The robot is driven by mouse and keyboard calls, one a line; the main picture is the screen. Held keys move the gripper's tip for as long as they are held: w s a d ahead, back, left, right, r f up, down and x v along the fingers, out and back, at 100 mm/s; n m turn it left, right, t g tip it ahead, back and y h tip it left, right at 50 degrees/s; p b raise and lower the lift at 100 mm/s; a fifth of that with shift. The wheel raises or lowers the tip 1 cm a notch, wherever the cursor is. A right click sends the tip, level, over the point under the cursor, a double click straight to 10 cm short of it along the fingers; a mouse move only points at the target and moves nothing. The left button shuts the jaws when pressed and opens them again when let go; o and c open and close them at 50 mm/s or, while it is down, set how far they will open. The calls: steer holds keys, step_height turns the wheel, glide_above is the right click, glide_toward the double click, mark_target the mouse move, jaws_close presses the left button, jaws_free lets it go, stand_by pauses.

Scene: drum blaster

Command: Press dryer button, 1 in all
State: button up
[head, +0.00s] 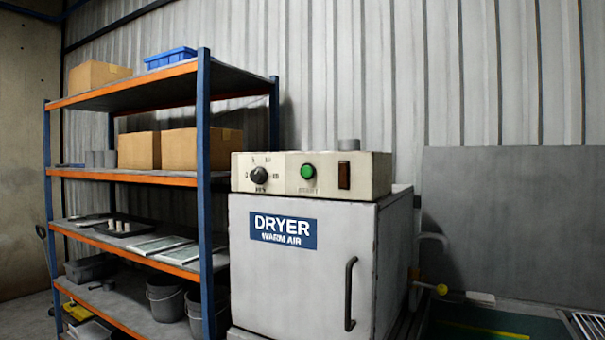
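The dryer (290,285) is a grey cabinet with a blue "DRYER WARM AIR" label and a dark vertical door handle (350,294). Its door looks shut. A cream control panel (330,175) sits on top. On it are a round green button (307,171) with blurred text below it, a black dial (259,175) to the button's left, and a dark rectangular switch (344,175) to its right. Nothing covers the green button. My gripper is not in view.
A blue and orange shelf rack (203,180) stands left of the dryer, with cardboard boxes (200,149), a blue bin (170,57) and grey buckets (165,298). A grey panel (515,225) and a yellow-handled valve (440,289) are on the right.

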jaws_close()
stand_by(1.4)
